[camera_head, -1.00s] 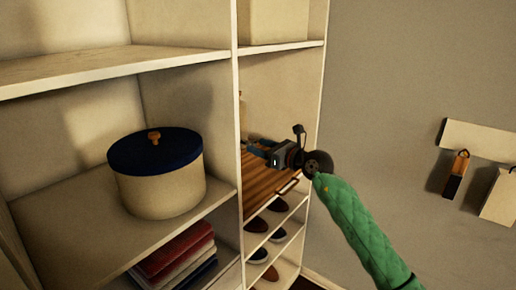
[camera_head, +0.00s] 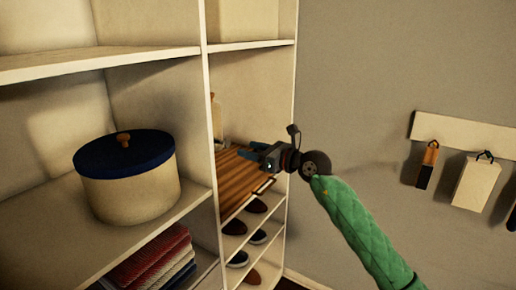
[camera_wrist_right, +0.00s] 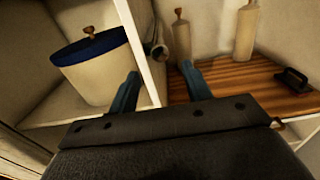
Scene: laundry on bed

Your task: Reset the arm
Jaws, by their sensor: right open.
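My right gripper (camera_head: 252,147) is at the shelf unit in the head view, held in front of the compartment with the wooden board. In the right wrist view its two blue fingers (camera_wrist_right: 162,84) stand apart, with nothing between them. The vertical divider of the shelf unit (camera_wrist_right: 146,45) lies beyond the gap between them. My right arm, in a green quilted sleeve, comes in from the lower right. My left gripper is not in view.
A cream round box with a blue lid (camera_head: 130,190) stands on the left shelf. Folded cloths (camera_head: 150,262) lie below. The wooden board (camera_wrist_right: 235,82) carries bottles (camera_wrist_right: 245,35) and a small black object (camera_wrist_right: 291,80). Shoes (camera_head: 236,227) sit lower. Tags hang from a wall rack (camera_head: 465,132).

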